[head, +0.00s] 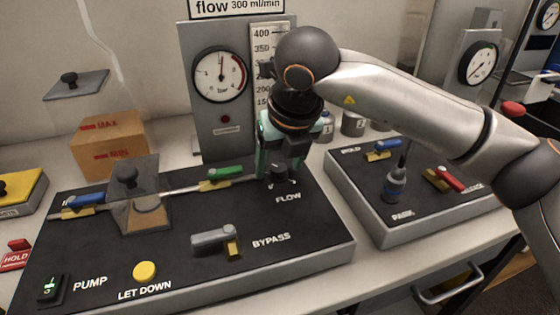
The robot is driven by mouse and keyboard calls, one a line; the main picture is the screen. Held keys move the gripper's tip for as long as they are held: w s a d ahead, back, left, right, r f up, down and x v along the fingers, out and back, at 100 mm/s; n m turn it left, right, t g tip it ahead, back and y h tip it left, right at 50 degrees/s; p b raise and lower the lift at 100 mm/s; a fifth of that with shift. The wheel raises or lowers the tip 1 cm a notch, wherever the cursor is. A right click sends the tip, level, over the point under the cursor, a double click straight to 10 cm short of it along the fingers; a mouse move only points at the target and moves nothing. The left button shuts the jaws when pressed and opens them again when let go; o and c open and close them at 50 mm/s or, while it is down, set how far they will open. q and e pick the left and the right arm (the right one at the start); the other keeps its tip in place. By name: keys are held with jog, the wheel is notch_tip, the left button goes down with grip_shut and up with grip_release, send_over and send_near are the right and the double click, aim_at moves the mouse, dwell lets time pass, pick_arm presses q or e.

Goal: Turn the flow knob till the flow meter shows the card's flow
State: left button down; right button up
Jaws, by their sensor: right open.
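The flow knob (281,183) is a small dark knob above the FLOW label on the black panel. My right gripper (278,170) points down right over it, its fingers at or around the knob; contact cannot be told. The card (237,6) at the top reads "flow 300 ml/min". The flow meter (260,42) is a vertical scale on the grey stand, with 400 and 350 near its top. My right arm covers its right side and lower part, and I cannot read its level. My left gripper is out of view.
A round bar gauge (219,74) is left of the flow meter. A second panel (415,225) stands to the right.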

jog(key=p+v, duration=0.1)
jog(key=v, duration=1.1)
jog(key=shift+r, duration=0.3)
